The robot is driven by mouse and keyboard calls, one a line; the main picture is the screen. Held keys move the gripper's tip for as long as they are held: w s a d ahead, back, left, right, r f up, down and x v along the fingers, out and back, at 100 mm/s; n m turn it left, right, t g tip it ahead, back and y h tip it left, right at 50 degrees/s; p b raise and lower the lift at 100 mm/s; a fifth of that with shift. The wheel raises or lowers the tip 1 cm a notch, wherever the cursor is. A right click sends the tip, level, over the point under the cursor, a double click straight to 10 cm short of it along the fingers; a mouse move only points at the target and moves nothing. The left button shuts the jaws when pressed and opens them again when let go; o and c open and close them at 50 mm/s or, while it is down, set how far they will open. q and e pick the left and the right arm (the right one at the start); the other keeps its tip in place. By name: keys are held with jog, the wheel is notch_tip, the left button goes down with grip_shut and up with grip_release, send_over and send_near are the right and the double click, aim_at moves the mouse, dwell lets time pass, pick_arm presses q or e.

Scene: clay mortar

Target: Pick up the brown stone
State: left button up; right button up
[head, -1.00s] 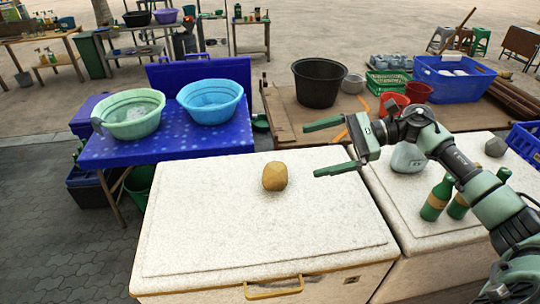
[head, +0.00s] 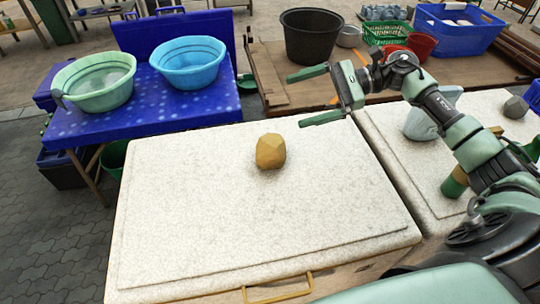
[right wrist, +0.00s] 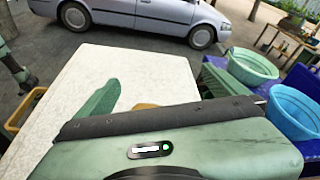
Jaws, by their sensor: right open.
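The brown stone (head: 270,151) sits on the white speckled lid of the box (head: 200,235), towards its back edge. A small part of the stone (right wrist: 145,106) shows in the right wrist view, mostly hidden behind the gripper body. My right gripper (head: 312,97) is open and empty, above the back right of the box, up and to the right of the stone in the head view. Its two green fingers point left, apart from the stone. One green finger (right wrist: 98,108) shows in the right wrist view. My left gripper is not in view.
A blue table (head: 150,118) with a green basin (head: 95,82) and a blue basin (head: 188,62) stands behind left. A second white box at the right bears a green bottle (head: 454,183), a white container (head: 420,124) and a grey stone (head: 515,107). The lid around the brown stone is clear.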

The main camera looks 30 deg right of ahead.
jog(key=b, duration=1.4)
send_near(271, 148)
jog(key=w+f, duration=0.1)
jog(key=w+a+f, duration=0.1)
jog(key=f, duration=0.1)
jog(key=shift+w+f, duration=0.2)
jog(key=shift+w, duration=0.05)
jog(key=shift+w+a+f, duration=0.1)
jog(key=p+x, duration=0.4)
jog(key=x, duration=0.3)
jog(key=shift+p, duration=0.3)
jog(key=shift+w+a+f, duration=0.1)
jog(key=shift+w+a, duration=0.05)
jog(key=shift+a, duration=0.1)
jog(key=c, duration=1.7)
jog(key=shift+d, duration=0.1)
jog(key=shift+c, duration=0.2)
